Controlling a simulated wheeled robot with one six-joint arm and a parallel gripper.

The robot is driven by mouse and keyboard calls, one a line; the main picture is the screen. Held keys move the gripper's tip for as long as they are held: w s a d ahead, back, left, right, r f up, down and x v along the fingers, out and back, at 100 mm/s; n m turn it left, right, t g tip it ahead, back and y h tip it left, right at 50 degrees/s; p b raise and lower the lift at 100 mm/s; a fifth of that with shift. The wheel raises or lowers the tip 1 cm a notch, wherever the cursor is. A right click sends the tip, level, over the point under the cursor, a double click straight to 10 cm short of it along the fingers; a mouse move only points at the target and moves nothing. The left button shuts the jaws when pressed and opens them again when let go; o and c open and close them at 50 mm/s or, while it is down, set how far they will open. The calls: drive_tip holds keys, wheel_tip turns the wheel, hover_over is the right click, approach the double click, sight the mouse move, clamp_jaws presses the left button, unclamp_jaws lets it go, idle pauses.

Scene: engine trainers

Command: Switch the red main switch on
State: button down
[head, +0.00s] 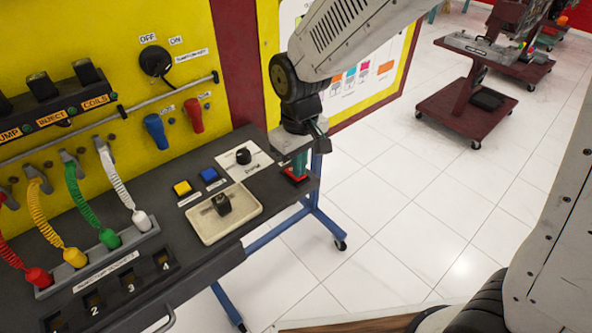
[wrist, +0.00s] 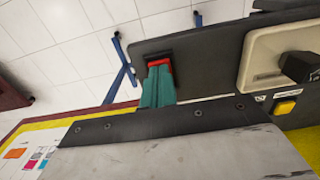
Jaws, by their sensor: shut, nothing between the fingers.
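The red main switch (head: 296,178) sits in a dark housing at the right end of the dark bench top. It also shows in the wrist view (wrist: 159,62), just beyond my fingertips. My gripper (head: 299,167) points down over the switch with its green fingers shut and empty. The fingertips (wrist: 157,76) overlap the switch's near edge in the wrist view and hide part of it. I cannot tell whether they touch it or which way the switch is set.
A beige plate with a black lever (head: 222,204), a yellow button (head: 182,188), a blue button (head: 209,175) and a black knob (head: 243,156) lie left of the switch. Coloured coiled cables (head: 85,210) stand farther left. White floor (head: 400,230) is open to the right.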

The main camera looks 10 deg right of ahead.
drive_tip(key=shift+f, duration=0.25)
drive_tip(key=shift+r, duration=3.55)
drive_tip(key=s+d+r+m, duration=0.3)
drive_tip(key=s+d+r, duration=0.1)
drive_tip(key=s+d, duration=0.5)
drive_tip(key=s+d+r+m+t, duration=0.1)
drive_tip(key=s+d+r+m, duration=0.2)
drive_tip(key=s+d, duration=0.7)
drive_tip(key=shift+s+d+r+m, duration=0.3)
drive_tip(key=shift+d+r+m, duration=0.1)
drive_tip(key=shift+d+r, duration=0.45)
drive_tip(key=shift+d+f, duration=0.1)
